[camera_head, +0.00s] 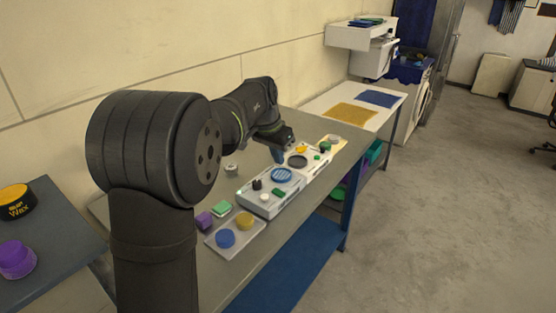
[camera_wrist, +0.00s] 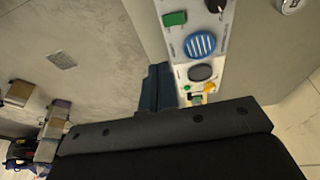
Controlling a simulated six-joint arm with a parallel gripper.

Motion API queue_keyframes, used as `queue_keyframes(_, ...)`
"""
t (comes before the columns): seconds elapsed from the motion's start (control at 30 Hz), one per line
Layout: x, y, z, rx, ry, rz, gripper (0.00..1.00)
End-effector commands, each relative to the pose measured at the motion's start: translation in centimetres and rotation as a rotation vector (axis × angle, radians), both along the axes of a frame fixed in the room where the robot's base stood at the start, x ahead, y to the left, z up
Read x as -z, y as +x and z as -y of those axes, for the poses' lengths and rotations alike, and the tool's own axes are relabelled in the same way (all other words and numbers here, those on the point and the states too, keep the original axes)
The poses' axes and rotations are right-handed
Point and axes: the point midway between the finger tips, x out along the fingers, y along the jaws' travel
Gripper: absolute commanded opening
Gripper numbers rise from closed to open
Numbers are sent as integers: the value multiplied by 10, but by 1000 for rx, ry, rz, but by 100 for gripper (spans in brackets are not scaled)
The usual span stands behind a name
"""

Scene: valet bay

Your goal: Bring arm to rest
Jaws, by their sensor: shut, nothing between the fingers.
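My arm reaches out over the grey bench (camera_head: 285,238). My gripper (camera_head: 279,156) hangs near the far side of a white panel box (camera_head: 272,204), close to its blue striped disc (camera_head: 282,175). In the wrist view the dark blue fingers of my gripper (camera_wrist: 157,90) are together, with nothing seen between them. They appear beside the panel, whose blue striped disc (camera_wrist: 200,45) and green button (camera_wrist: 174,18) show there. The exact gap between fingers and panel cannot be told.
A tray (camera_head: 230,251) with blue and yellow pucks, a purple block (camera_head: 204,221) and a green block (camera_head: 222,208) lie nearer on the bench. A side table (camera_head: 62,222) holds a wax tin (camera_head: 15,201) and a purple jar (camera_head: 16,258). The floor (camera_head: 430,210) at right is clear.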

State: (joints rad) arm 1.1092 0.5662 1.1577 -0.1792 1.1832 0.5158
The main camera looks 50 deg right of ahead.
Motion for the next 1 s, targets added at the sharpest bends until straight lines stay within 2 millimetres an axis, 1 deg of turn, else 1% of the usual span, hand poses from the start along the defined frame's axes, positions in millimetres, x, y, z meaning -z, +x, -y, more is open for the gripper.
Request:
queue_keyframes(0.27,1,0,0,0,0,0,0)
queue_keyframes(0.47,11,2,3,-1,1,-1,0)
queue_keyframes(0.67,37,7,11,-1,2,-1,0)
queue_keyframes(0.97,93,19,28,-1,2,-1,0)
queue_keyframes(1.0,100,14,29,2,2,-2,0)
